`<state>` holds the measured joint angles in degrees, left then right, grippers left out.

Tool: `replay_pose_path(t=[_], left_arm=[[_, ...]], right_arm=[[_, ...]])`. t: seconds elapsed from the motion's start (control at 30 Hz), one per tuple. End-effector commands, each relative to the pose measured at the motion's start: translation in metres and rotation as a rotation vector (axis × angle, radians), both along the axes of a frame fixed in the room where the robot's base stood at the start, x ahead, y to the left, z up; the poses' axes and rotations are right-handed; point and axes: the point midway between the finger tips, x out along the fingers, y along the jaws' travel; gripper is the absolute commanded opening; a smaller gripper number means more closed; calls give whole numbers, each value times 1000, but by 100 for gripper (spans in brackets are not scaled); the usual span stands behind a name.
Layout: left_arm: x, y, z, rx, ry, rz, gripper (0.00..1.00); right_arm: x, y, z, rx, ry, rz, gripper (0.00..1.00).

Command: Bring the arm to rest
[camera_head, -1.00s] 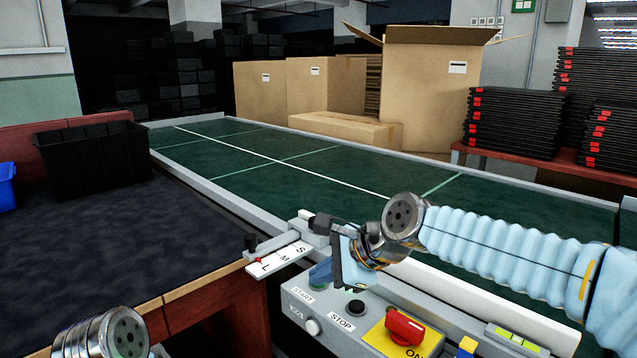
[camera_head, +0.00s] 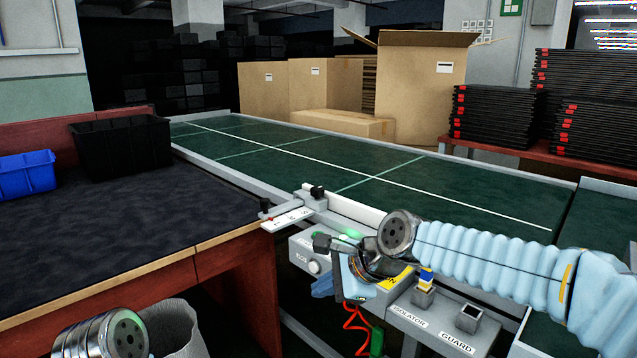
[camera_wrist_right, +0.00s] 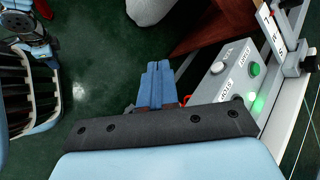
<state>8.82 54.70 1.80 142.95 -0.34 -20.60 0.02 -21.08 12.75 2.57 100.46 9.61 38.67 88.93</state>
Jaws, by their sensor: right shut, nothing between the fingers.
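My right gripper (camera_head: 324,286) hangs in front of the conveyor's control panel in the head view, at the end of my pale blue sleeved arm. In the right wrist view its blue fingers (camera_wrist_right: 155,85) are together, with nothing between them, over the dark green floor left of the control box (camera_wrist_right: 222,85). The gripper and wrist hide part of the panel. My left arm's metal wrist (camera_head: 103,335) shows at the lower left of the head view. A part that looks like my left gripper (camera_wrist_right: 42,50) shows at the wrist view's upper left, its jaws unclear.
The green conveyor (camera_head: 265,155) runs behind the panel. A dark-topped table (camera_head: 120,235) stands left, with a black bin (camera_head: 120,150) and a blue bin (camera_head: 27,176). A red coiled cable (camera_head: 355,325) hangs below the gripper. A grey waste bin (camera_head: 175,325) stands low left.

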Motion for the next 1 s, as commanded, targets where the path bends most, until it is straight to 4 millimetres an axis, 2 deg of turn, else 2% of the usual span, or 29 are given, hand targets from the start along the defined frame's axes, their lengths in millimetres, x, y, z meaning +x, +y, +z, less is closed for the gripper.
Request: replay_pose_path(t=[0.27,0.47,0.57,0.67,0.7,0.77,0.8,0.9,1.0], left_arm=[[-1,0,0,0,1,0,45],[-1,0,0,0,2,-1,45],[-1,0,0,0,1,0,45],[-1,0,0,0,2,-1,45],[-1,0,0,0,2,-1,45],[-1,0,0,0,2,-1,45],[-1,0,0,0,2,-1,45],[-1,0,0,0,2,-1,45],[-1,0,0,0,2,-1,45]], right_arm=[[12,-10,-74,-106,-30,80,0],[11,-25,-160,-223,-61,192,0],[0,-38,-221,-299,-75,286,0],[-29,-57,-296,-384,-92,430,0],[-46,-64,-327,-415,-100,499,0],[-76,-74,-368,-453,-117,610,0],[-97,-80,-391,-471,-129,682,0],[-149,-89,-432,-496,-166,847,0],[-188,-94,-454,-503,-202,966,0]])
